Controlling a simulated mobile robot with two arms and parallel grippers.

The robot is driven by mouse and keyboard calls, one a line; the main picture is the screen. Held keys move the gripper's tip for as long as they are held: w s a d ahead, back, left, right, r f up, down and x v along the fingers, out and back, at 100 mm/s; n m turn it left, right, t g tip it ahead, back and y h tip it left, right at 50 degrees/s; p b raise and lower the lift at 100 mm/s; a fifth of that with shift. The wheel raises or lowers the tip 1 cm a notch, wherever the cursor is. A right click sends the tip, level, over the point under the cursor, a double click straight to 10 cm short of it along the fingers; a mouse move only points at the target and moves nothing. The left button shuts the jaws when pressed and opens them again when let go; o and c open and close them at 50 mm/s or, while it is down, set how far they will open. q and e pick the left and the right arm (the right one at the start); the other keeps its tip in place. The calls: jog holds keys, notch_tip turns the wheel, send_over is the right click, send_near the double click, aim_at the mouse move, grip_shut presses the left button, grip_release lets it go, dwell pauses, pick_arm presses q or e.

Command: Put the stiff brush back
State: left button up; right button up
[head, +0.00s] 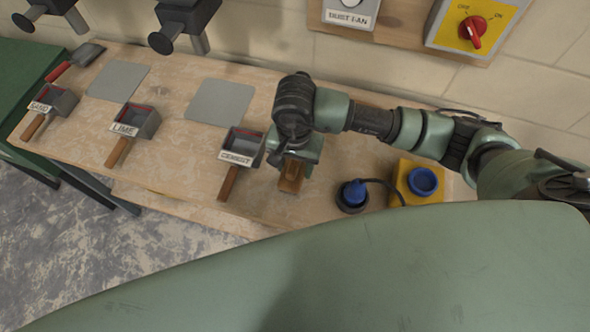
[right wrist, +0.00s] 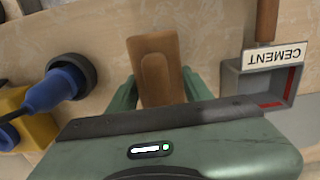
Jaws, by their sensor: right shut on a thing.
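My right gripper (head: 294,163) is over the workbench, to the right of the cement scoop. It is shut on a brown wooden block, the stiff brush (head: 290,178). In the right wrist view the two green fingers of my right gripper (right wrist: 160,92) stand on either side of the brush (right wrist: 153,52). The bristles are hidden, and I cannot tell whether the brush touches the bench. My left gripper is not in view.
The workbench (head: 180,180) holds scoops labelled sand (head: 57,100), lime (head: 135,122) and cement (head: 243,147), and two grey plates (head: 219,102). A blue plug (head: 354,193) and a yellow socket box (head: 405,182) stand to the right.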

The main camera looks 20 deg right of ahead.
notch_tip(320, 180, down, 4)
jog(key=shift+r+p, duration=0.2)
jog(key=shift+p, duration=0.1)
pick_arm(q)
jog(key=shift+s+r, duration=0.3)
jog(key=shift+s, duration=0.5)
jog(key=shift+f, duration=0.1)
pick_arm(e)
jog(key=shift+f, duration=0.15)
jog(key=shift+f+b, duration=0.15)
jog(key=shift+b, duration=0.15)
jog(key=o, duration=1.3)
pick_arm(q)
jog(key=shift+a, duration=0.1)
pick_arm(e)
jog(key=shift+r, duration=0.2)
